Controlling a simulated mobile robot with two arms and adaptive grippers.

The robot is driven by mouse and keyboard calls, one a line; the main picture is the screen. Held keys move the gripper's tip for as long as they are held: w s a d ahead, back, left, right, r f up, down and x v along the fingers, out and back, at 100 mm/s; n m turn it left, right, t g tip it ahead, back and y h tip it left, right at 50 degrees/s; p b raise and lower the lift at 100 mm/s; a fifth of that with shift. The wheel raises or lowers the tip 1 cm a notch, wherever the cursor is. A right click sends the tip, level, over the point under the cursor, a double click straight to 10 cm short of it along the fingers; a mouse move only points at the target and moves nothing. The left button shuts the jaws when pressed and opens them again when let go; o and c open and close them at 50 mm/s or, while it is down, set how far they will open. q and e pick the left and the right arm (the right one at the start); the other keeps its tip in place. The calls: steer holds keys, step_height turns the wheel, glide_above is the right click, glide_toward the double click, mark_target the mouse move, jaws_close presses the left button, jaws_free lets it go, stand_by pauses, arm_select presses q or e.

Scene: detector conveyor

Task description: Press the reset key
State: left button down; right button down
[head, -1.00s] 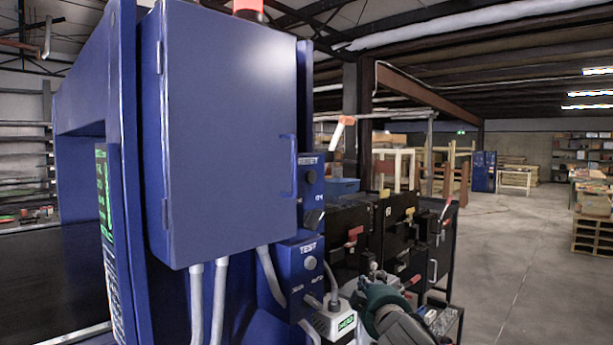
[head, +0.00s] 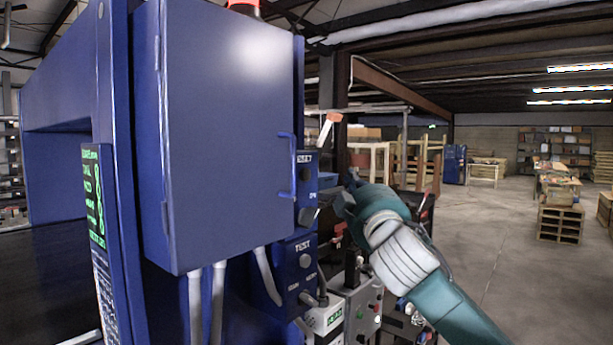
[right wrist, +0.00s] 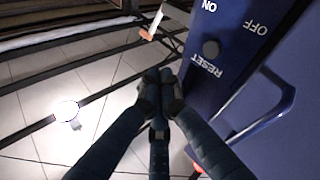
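The blue control box (head: 306,188) with the RESET label is on the right side of the big blue cabinet. Its dark round reset key (head: 305,173) shows partly behind the cabinet handle. In the right wrist view the panel is upside down, and the reset key (right wrist: 211,48) sits beside the RESET lettering. My right gripper (head: 343,200) is just right of the box in the head view. In the right wrist view its dark fingers (right wrist: 159,82) are drawn together and empty, apart from the key and to its left. My left gripper is not in view.
A dark selector knob (head: 307,216) sits below the reset key. A lower blue TEST box (head: 298,265) and grey conduits (head: 207,305) are beneath. The cabinet handle (head: 289,165) sticks out close to the reset key. Open floor (head: 510,230) lies to the right.

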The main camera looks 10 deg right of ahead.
mark_target(305, 175)
steer(key=w+a+p, duration=0.1)
steer(key=w+a, duration=0.4)
steer(key=w, duration=0.2)
steer(key=shift+a, duration=0.2)
stand_by(1.6)
steer(key=shift+w+a, duration=0.3)
steer(key=shift+w+a, duration=0.3)
steer(key=shift+w, duration=0.05)
stand_by(0.9)
steer(key=shift+s+d, duration=0.55)
steer(key=shift+s, duration=0.15)
steer(key=shift+d, duration=0.1)
